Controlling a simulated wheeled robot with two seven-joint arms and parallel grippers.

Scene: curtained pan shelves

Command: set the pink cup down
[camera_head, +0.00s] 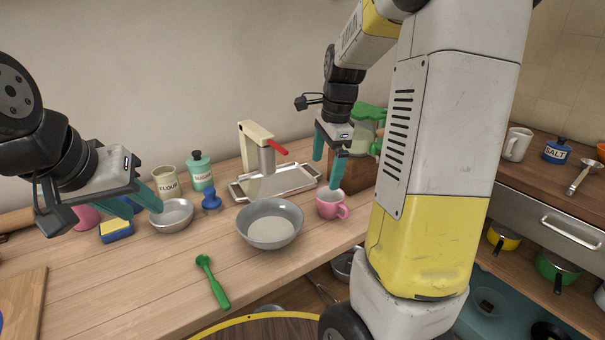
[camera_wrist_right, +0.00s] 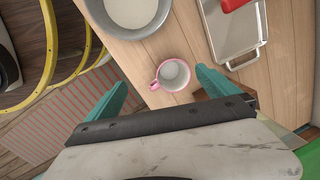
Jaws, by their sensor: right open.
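The pink cup (camera_head: 331,204) stands upright on the wooden counter, right of the grey bowl (camera_head: 269,223). In the right wrist view the cup (camera_wrist_right: 172,75) shows its pale inside, with its handle toward the lower left. My right gripper (camera_head: 328,173) is open and empty above the cup. In the wrist view, the right gripper's fingers (camera_wrist_right: 157,89) are spread to either side of the cup, which lies closer to the right finger; they do not seem to touch it. My left gripper (camera_head: 143,206) is open at the left, near a small metal bowl (camera_head: 172,216).
A metal tray (camera_head: 302,181) and a press with a red handle (camera_head: 277,147) stand behind the cup. A green spoon (camera_head: 212,281), a blue stamp-like object (camera_head: 211,197) and canisters (camera_head: 200,171) are further left. The front counter is mostly clear.

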